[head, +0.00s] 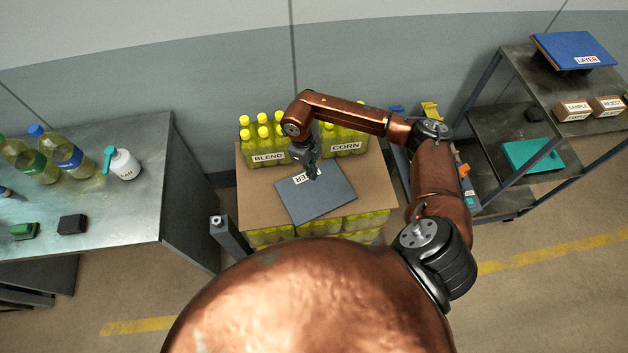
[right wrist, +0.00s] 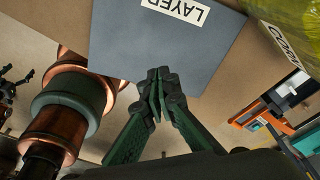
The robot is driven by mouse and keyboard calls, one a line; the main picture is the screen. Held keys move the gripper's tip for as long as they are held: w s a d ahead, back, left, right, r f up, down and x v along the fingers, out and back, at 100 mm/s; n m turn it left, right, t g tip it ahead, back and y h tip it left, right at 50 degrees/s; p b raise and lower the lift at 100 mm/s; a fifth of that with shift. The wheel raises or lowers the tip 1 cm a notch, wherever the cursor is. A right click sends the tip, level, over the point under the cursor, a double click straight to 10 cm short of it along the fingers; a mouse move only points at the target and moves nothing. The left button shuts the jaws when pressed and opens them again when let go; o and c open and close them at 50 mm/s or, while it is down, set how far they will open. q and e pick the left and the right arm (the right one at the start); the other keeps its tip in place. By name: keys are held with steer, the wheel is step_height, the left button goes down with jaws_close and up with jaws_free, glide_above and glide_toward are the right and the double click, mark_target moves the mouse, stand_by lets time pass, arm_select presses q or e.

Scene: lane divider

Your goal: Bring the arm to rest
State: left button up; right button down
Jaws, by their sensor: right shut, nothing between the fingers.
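My right arm (head: 440,180) reaches in from the right and bends back over the stack in the middle. My right gripper (head: 312,172) points down above a grey-blue sheet (head: 318,200) with a white label, partly hidden by the gripper. In the right wrist view the gripper's fingertips (right wrist: 158,84) are together with nothing between them. The sheet (right wrist: 150,45), labelled LAYER there, lies beyond the fingertips. I cannot tell the gap between fingertips and sheet. My left gripper is not in view.
Yellow bottle groups labelled BLEND (head: 268,157) and CORN (head: 345,147) stand behind the sheet on a brown board (head: 375,185). More bottles are below. A metal table (head: 140,190) with bottles is at left. A shelf rack (head: 520,100) is at right. Floor shows between them.

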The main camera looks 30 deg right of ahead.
steer(key=shift+w+r, duration=0.1)
steer(key=shift+r, duration=0.6)
steer(key=shift+a, duration=0.15)
